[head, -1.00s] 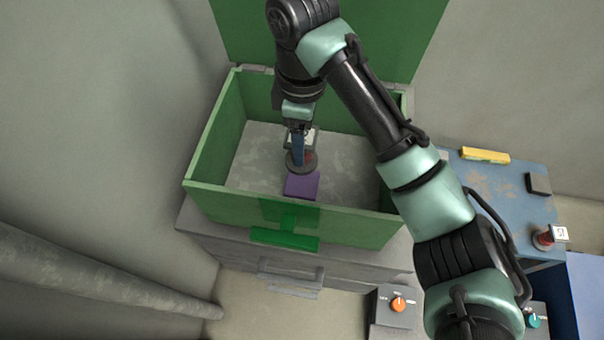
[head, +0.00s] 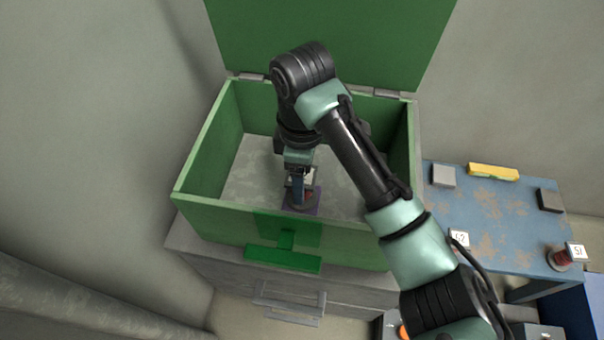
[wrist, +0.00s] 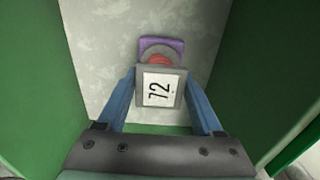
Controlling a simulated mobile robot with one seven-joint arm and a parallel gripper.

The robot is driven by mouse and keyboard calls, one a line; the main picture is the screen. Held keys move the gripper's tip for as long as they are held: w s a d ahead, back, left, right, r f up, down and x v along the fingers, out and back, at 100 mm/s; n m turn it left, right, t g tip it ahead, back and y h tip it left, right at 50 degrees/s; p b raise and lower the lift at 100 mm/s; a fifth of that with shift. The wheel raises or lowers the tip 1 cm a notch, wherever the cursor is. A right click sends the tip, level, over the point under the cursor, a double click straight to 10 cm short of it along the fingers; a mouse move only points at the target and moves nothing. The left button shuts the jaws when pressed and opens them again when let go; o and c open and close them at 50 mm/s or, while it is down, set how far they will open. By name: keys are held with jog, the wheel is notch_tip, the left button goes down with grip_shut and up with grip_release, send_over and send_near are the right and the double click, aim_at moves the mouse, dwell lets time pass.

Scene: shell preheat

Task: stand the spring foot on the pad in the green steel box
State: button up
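The spring foot (wrist: 159,88) has a square top plate marked 72, a red coil and a grey round base. My gripper (wrist: 160,84) has its blue fingers shut on the plate's two sides. In the head view my gripper (head: 299,188) points down into the open green steel box (head: 208,140). The purple pad (wrist: 162,44) lies on the box floor. The foot is directly over the pad and looks upright; its base covers much of the pad (head: 318,199). I cannot tell whether the base touches it. The fingers partly hide the foot in the head view.
The green lid (head: 330,40) stands open behind the box. A blue table (head: 500,215) at right holds a yellow bar (head: 493,172), a grey block (head: 443,176), a dark block (head: 550,200) and another red spring foot (head: 560,258).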

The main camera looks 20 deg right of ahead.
jog(key=o, duration=0.3)
jog(key=shift+o, duration=0.2)
notch_tip(320, 180, up, 12)
jog(key=p, duration=0.7)
jog(key=shift+r+p, duration=0.2)
jog(key=shift+p, duration=0.2)
